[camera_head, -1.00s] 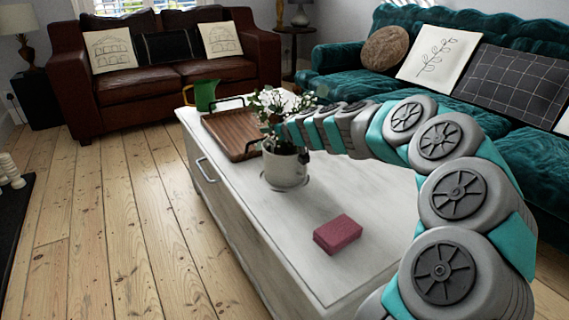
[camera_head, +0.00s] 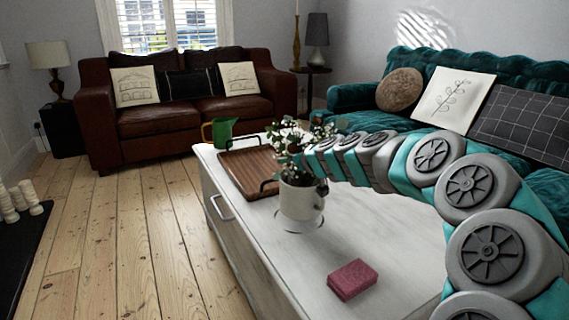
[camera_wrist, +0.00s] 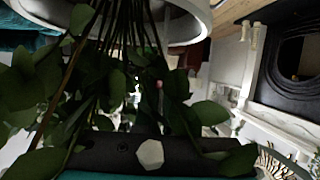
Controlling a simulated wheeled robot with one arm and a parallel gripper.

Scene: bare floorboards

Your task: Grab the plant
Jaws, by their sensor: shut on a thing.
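The plant, with green leaves and small white blooms, is in a white pot (camera_head: 301,203) over the near-left part of the pale coffee table (camera_head: 330,235). The pot is upright and looks slightly raised above a thin round saucer or ring (camera_head: 299,228) on the tabletop. My gripper (camera_head: 321,188) is at the pot's upper right side, shut on the plant; leaves and the pot hide most of the fingers. In the wrist view, stems and leaves fill the middle, with the pot's pale rim (camera_wrist: 185,32) at the top.
A wooden tray (camera_head: 246,170) and a green mug (camera_head: 222,133) are behind the plant on the table. A dark red block (camera_head: 352,279) lies nearer me. A teal sofa (camera_head: 370,120) is right, a brown sofa (camera_head: 160,120) behind. Floorboards at left are clear.

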